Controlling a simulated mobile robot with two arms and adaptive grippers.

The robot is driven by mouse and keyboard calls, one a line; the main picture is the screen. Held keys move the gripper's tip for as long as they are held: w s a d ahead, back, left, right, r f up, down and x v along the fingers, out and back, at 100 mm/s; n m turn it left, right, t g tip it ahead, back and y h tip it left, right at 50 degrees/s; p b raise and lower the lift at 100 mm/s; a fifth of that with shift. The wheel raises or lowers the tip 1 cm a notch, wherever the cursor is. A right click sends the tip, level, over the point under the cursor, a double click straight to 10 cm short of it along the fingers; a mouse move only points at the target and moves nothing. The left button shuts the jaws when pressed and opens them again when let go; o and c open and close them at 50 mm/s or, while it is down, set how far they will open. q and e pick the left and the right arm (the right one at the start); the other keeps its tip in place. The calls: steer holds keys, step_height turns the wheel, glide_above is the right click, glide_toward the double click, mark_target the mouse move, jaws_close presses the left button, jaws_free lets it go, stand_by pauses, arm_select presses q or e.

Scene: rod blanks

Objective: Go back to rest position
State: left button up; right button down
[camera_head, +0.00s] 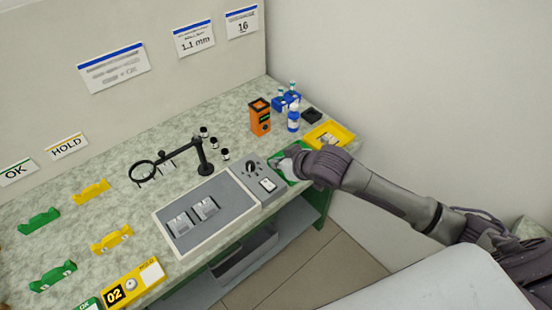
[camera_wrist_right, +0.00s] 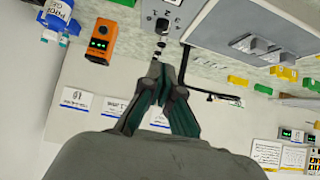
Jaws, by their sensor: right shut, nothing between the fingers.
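My right arm comes in from the right in the head view. Its gripper (camera_head: 285,160) is at the right end of the bench, beside the grey control box, and is partly hidden by its own wrist. In the right wrist view the right gripper (camera_wrist_right: 162,82) has its fingertips together with nothing between them. My left gripper is in neither view.
The bench (camera_head: 130,205) carries a grey tray (camera_head: 207,218), a magnifier stand (camera_head: 205,160), an orange device (camera_head: 260,117), a blue-capped bottle (camera_head: 293,119) and a yellow tray (camera_head: 342,133). Green and yellow holders are at the left. Walls stand behind and right.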

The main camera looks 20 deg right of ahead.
steer(key=s+a+f+g, duration=0.1)
steer(key=s+a+f, duration=0.1)
steer(key=s, duration=0.4)
steer(key=s+a+f+g, duration=0.1)
steer(key=s+a+f, duration=0.1)
steer(key=s, duration=0.4)
steer(key=s+d+f+m+g+h, duration=0.1)
steer(key=s+d+g+h, duration=0.15)
steer(key=s, duration=0.55)
steer(key=s+d+f+m+g+h, duration=0.1)
steer(key=s+d, duration=0.2)
steer(key=s, duration=0.5)
step_height(320, 180, down, 27)
steer(key=s+g+b, duration=0.1)
steer(key=g+b, duration=0.1)
steer(key=s+d+f+b, duration=0.2)
steer(key=s+f, duration=1.5)
steer(key=f, duration=0.2)
steer(key=shift+d+f+g, duration=0.3)
steer(key=shift+f+g, duration=0.1)
steer(key=shift+g, duration=0.05)
steer(key=shift+s, duration=0.1)
